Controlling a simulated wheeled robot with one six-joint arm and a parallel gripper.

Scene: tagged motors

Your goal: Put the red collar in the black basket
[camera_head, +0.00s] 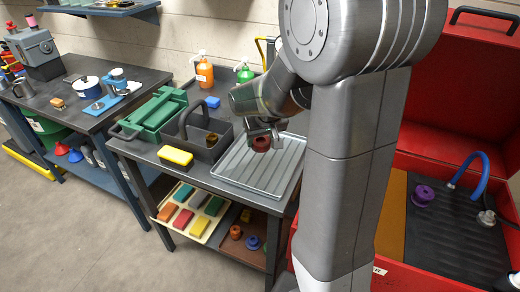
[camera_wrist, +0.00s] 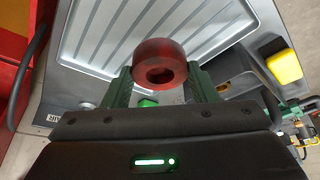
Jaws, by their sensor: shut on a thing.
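The red collar (camera_head: 261,143) is a short dark red ring with a hole through it. In the wrist view the collar (camera_wrist: 160,62) sits between the two green fingers of my gripper (camera_wrist: 159,85), which is shut on it. In the head view my gripper (camera_head: 262,135) holds it over the ribbed metal tray (camera_head: 232,172); I cannot tell the exact height. The black basket (camera_head: 183,137) with an upright handle stands on the bench to the left of the tray. A brass-coloured ring (camera_head: 212,140) shows inside the basket's right part.
A yellow sponge (camera_head: 175,156) lies in front of the basket, and a green crate (camera_head: 153,115) stands left of it. Spray bottles (camera_head: 204,73) stand behind. A red toolbox (camera_head: 440,135) is at the right. The tray's visible surface is clear.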

